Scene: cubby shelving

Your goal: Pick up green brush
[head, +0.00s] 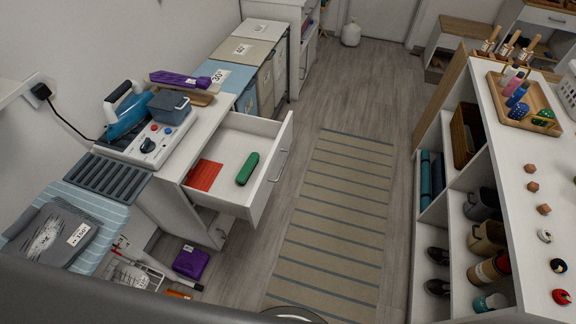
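A green, rounded, oblong object (247,168), which looks like the green brush, lies in the open white drawer (228,150) at the left of the view. It lies at a slant near the drawer's front panel, and bristles cannot be made out. Nothing covers it. Neither of my grippers is in the head view.
A flat orange-red item (204,175) lies beside it in the drawer. The drawer juts out over the wood floor. A striped rug (330,215) lies between it and the white cubby shelf (500,190) at right. A purple box (190,262) sits on the floor.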

